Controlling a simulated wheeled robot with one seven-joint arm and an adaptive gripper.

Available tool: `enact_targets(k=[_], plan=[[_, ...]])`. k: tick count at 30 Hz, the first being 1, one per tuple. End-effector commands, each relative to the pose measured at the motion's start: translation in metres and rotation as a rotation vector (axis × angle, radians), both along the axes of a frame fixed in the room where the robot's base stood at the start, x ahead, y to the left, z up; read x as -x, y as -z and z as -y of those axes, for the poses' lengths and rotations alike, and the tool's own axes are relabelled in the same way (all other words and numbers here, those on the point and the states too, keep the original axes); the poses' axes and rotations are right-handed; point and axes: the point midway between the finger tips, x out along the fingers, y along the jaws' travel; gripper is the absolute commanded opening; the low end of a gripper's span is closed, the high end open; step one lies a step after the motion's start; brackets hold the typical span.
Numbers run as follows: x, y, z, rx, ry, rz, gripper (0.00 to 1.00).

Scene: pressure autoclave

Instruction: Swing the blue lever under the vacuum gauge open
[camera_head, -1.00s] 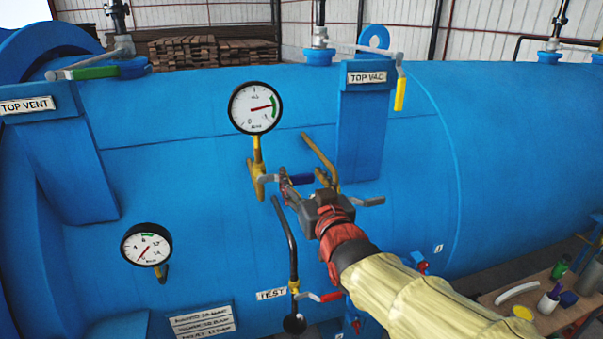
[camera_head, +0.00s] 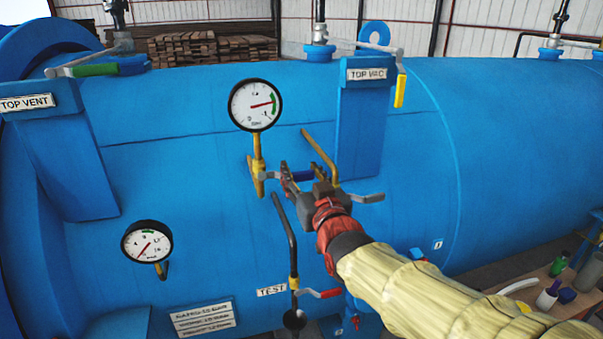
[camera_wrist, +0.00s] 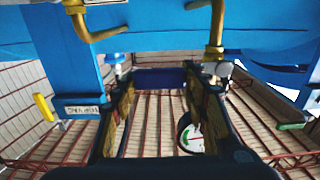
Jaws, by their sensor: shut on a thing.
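The vacuum gauge (camera_head: 255,105) is the upper round white dial on a yellow stem, and it shows upside down in the wrist view (camera_wrist: 190,134). Under it, the dark blue lever (camera_head: 303,177) points right from the valve on the yellow pipe (camera_head: 257,180), roughly level. My gripper (camera_head: 300,174) reaches in from the lower right with one finger on each side of the blue handle. In the wrist view the blue handle (camera_wrist: 160,77) lies crosswise between the fingertips. My gripper is shut on it. Its exact contact is partly hidden by the fingers.
A bent yellow pipe (camera_head: 322,153) and a grey lever (camera_head: 368,198) are close right of my gripper. A black pipe (camera_head: 287,230) and a red lever (camera_head: 325,294) are below. The TOP VAC block (camera_head: 362,130) stands above right. A lower gauge (camera_head: 146,242) is at left.

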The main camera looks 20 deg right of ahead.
Motion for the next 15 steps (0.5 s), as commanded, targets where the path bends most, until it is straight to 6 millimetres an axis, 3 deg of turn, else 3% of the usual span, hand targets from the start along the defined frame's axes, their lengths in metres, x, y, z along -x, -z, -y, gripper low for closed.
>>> enact_targets(k=[12, 15], plan=[[0.0, 0.0, -0.0001, 0.0, 0.0, 0.0, 0.01], [0.0, 0.0, -0.0001, 0.001, 0.0, 0.0, 0.0]])
